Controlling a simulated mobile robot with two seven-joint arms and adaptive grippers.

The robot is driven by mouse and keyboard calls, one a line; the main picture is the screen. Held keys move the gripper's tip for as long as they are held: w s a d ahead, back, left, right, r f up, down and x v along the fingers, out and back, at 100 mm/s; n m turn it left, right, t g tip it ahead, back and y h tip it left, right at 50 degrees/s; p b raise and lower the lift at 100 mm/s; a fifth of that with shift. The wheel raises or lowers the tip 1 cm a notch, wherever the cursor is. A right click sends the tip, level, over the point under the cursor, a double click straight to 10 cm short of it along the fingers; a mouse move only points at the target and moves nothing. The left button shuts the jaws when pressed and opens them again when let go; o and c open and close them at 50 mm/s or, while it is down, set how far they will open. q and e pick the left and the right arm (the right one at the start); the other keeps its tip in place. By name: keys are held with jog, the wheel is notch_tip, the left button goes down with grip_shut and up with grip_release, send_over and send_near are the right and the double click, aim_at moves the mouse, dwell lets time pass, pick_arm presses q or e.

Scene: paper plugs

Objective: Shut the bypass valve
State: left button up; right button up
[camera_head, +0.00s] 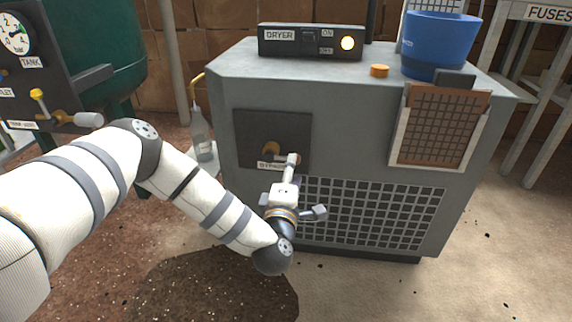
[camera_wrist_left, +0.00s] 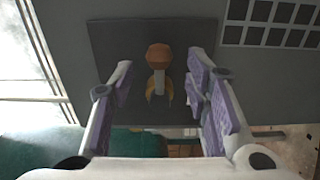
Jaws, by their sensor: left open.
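The bypass valve (camera_head: 271,148) has a brass-coloured body and an orange-brown knob or handle. It sits on a dark square panel (camera_head: 295,122) on the front of the grey dryer cabinet, above a partly hidden label. My left gripper (camera_head: 288,168) is just in front of the panel, at the lower right of the valve in the head view. In the left wrist view the open fingers (camera_wrist_left: 160,92) stand on either side of the valve (camera_wrist_left: 158,72), apart from it. Whether the handle is turned open or shut is hard to tell. My right gripper is not in view.
The cabinet (camera_head: 240,85) carries a dryer switch box (camera_head: 312,42), an orange cap (camera_head: 379,71) and a blue bucket (camera_head: 440,42). A grille (camera_head: 375,212) and a framed brown filter (camera_head: 440,125) are on its front. A bottle (camera_head: 201,135) stands left. A tank panel (camera_head: 40,60) is far left.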

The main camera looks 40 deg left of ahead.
aim_at(284, 158)
pick_arm(q)
jog(key=b+x, duration=0.1)
jog(key=x, duration=0.3)
dwell(0.7)
jog(key=shift+c, duration=0.3)
jog(key=c, duration=0.7)
jog(key=shift+c, duration=0.2)
